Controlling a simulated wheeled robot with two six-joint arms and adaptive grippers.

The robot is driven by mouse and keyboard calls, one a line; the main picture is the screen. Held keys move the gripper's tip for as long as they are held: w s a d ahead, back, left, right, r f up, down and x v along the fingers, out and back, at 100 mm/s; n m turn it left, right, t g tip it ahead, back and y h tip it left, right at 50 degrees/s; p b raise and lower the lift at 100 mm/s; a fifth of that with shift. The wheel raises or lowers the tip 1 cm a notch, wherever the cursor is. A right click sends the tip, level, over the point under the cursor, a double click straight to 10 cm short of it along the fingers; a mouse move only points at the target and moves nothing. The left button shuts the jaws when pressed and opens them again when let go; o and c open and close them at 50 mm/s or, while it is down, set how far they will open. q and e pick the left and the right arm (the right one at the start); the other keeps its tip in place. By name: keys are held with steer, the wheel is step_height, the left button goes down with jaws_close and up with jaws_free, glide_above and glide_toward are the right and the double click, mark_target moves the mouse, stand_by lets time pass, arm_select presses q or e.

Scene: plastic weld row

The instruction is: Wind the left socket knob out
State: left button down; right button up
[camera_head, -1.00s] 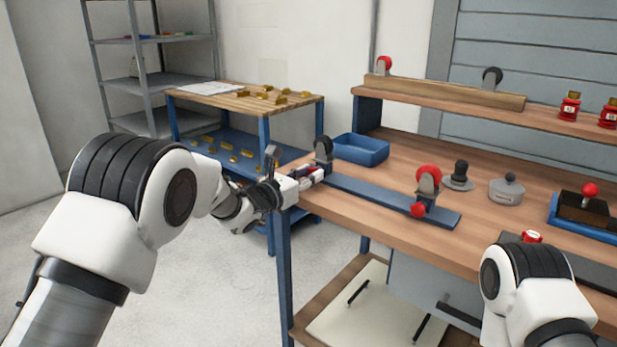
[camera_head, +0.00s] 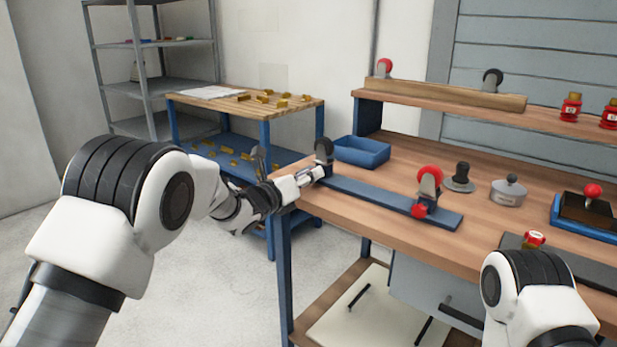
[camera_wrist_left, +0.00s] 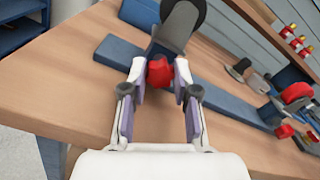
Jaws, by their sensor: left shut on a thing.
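The left socket's red knob (camera_wrist_left: 159,72) faces my left wrist camera. My left gripper (camera_head: 314,174) is shut on this knob, one finger on each side; in the head view the fingers largely hide it. The right socket holds a red-wheeled caster (camera_head: 429,177), with its own red knob (camera_head: 418,211) at the front. My right gripper is out of view.
A blue bin (camera_head: 361,150) stands behind the rail's left end. A black-knobbed piece (camera_head: 460,177) and a grey lidded pot (camera_head: 507,191) stand behind and right of the rail. A wood-topped cart (camera_head: 230,101) with yellow pieces stands beyond the bench's left end.

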arm_select(q)
steer(key=c, duration=0.9)
jaws_free()
steer(key=shift+o, duration=0.2)
steer(key=v, duration=1.2)
